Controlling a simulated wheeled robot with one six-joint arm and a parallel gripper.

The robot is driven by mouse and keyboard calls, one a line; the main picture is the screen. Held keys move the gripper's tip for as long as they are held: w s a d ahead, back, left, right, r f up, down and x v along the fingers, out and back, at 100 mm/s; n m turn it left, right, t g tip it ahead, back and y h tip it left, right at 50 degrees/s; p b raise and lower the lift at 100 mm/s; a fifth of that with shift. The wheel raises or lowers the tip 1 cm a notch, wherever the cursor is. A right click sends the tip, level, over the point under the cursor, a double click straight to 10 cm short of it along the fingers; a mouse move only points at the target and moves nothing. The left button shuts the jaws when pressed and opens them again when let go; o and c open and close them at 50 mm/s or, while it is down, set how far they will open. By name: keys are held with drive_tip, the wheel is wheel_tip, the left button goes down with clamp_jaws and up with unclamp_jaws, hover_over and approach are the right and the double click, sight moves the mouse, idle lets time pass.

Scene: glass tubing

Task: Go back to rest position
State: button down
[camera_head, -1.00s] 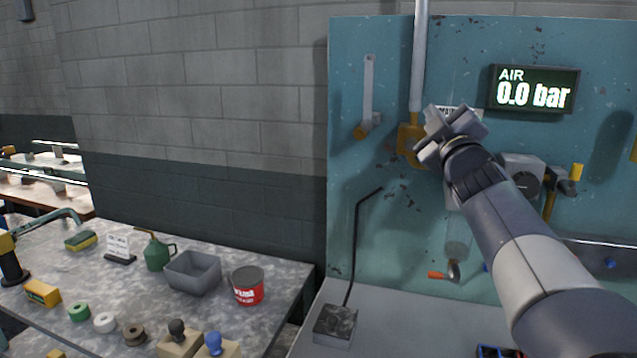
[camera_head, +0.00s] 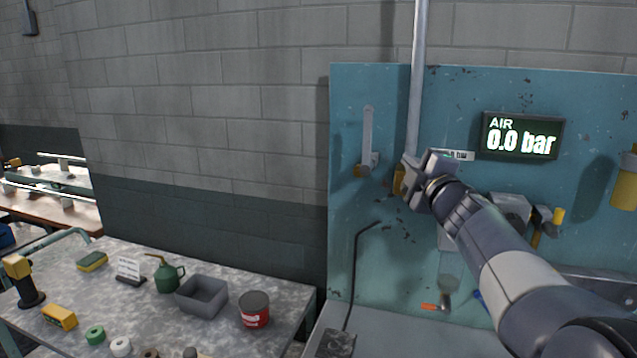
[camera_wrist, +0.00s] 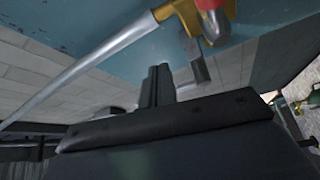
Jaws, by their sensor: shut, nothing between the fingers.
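My gripper (camera_head: 412,172) is in front of the teal panel (camera_head: 350,260), just left of the display and close to the grey vertical pipe (camera_head: 418,80) in this view. Its fingers are shut and empty. In the wrist view the shut fingers (camera_wrist: 158,85) point toward the panel and wall, clear of the pipe (camera_wrist: 85,65) and a yellow fitting with a red part (camera_wrist: 190,15). The arm partly hides the fittings behind it in the head view.
A display (camera_head: 522,136) reads AIR 0.0 bar. A valve with a grey lever (camera_head: 367,140) is left of the pipe. A thin black bent rod (camera_head: 357,270) rises from the bench. The side table (camera_head: 150,310) at left holds a grey bin (camera_head: 202,297), a red can (camera_head: 254,310) and a green oil can (camera_head: 167,275).

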drive_tip(key=shift+w+a+n+g+p, duration=0.15)
drive_tip(key=shift+a+n+g+p, duration=0.3)
drive_tip(key=shift+n+p, duration=0.35)
drive_tip(key=shift+a+r, duration=0.1)
